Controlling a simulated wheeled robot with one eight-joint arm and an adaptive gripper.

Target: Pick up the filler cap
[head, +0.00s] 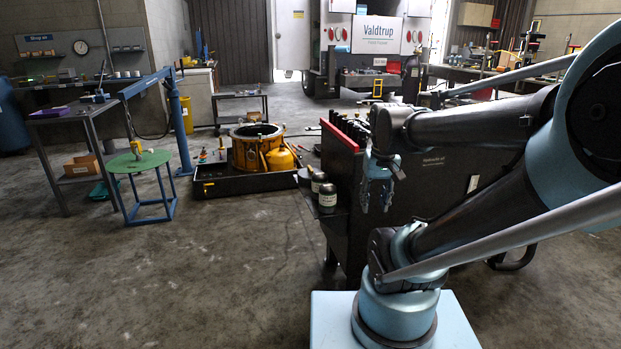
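I cannot make out the filler cap for certain at this distance. An orange transmission housing (246,158) with an open round top stands in a black tray (228,186) on the floor, left of centre. A small yellow and white item (136,148) sits on a green round-topped stool (155,160) with blue legs; I cannot tell what it is. My gripper (376,208) hangs pointing down in front of the dark tool cart, with its fingers apart and nothing between them. It is well to the right of the housing and the stool.
A dark tool cart (420,185) stands behind my gripper, with jars (327,198) at its left side. A blue crane post (180,130) stands behind the stool. A grey metal table (75,115) is at left. The concrete floor at front left is clear.

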